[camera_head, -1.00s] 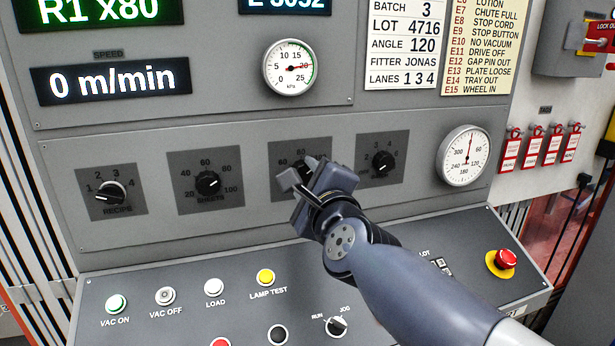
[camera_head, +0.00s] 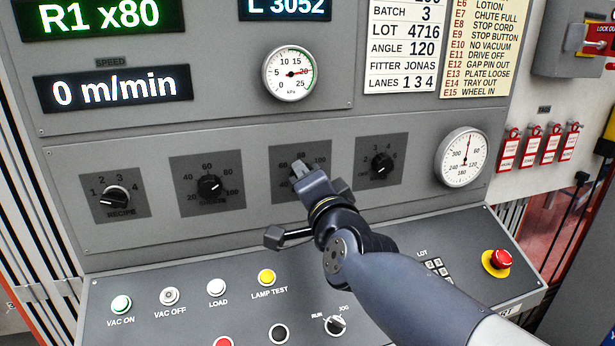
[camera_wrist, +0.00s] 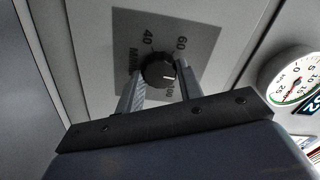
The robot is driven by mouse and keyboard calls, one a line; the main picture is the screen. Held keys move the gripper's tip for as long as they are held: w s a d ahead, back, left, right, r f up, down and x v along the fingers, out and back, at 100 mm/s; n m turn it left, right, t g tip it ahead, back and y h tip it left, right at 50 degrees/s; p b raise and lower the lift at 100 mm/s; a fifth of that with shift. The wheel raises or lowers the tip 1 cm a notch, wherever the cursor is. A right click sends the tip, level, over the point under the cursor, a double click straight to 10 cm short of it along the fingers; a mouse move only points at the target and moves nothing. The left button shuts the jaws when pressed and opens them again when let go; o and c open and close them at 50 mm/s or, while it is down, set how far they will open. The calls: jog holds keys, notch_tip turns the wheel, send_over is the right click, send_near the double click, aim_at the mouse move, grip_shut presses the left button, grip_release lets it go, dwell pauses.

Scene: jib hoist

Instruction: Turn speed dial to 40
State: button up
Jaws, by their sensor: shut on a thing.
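The speed dial is a black round knob with a white line on a dark square plate (camera_head: 318,152), third from left in the row of dials. In the head view my gripper hides most of the knob. In the wrist view the knob (camera_wrist: 158,70) sits between my two fingers, with 40 and 60 printed beside it. The white line points right in that view; I cannot tell which number it marks. My gripper (camera_head: 300,172) is shut on the knob. The speed display (camera_head: 112,88) reads 0 m/min.
The sheets dial (camera_head: 209,187) is left of my gripper and another dial (camera_head: 381,164) is close on its right. Below lie the lamp test button (camera_head: 267,277), other buttons and a red stop button (camera_head: 501,259). A round gauge (camera_head: 464,157) is at right.

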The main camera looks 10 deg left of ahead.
jog(key=n+p, duration=0.7)
jog(key=n, duration=1.7)
jog(key=shift+f+n, duration=0.1)
jog(key=shift+n, duration=0.2)
jog(key=o, duration=1)
jog(key=v, duration=1)
jog(key=shift+s, duration=0.35)
jog(key=shift+w+d, duration=0.1)
